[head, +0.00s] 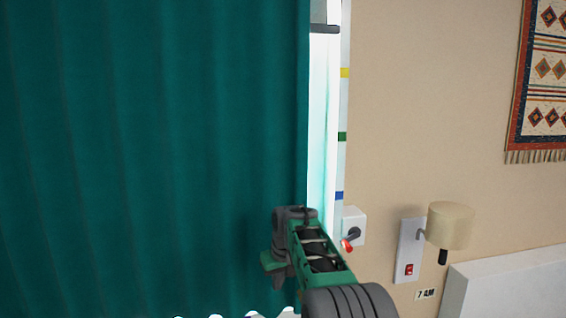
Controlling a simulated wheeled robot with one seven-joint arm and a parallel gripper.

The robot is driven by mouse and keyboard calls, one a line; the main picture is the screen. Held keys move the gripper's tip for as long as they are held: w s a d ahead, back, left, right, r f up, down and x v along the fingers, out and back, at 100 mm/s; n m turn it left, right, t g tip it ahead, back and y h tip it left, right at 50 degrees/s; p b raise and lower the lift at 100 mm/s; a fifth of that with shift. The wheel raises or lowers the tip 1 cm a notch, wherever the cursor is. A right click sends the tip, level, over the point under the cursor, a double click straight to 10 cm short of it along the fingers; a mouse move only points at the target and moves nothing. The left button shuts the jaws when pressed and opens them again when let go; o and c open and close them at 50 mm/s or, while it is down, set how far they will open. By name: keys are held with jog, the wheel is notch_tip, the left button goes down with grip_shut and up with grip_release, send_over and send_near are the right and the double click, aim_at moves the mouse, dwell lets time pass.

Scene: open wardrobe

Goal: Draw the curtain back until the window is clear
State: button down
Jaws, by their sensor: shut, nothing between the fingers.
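A teal pleated curtain (150,140) hangs across the left and middle of the head view and covers most of the window. Its right edge hangs straight down. A narrow bright strip of the window (319,110) shows to the right of that edge. My gripper (276,264) is low in the view, in front of the curtain near its right edge. It is shut, with nothing seen in it. I cannot tell whether it touches the cloth. My own arm hides part of the curtain's lower right edge.
A pale strip with yellow, green and blue marks (342,135) runs down beside the window. To the right are a white box with a dark knob (354,228), a wall lamp (450,225), a switch plate (409,250), a white surface (510,285) and a patterned hanging (545,80).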

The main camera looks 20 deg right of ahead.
jog(key=shift+w+r, duration=0.1)
jog(key=shift+w, duration=0.1)
dwell(0.5)
jog(key=c, duration=2.1)
grip_release()
jog(key=o, duration=1)
jog(key=v, duration=0.8)
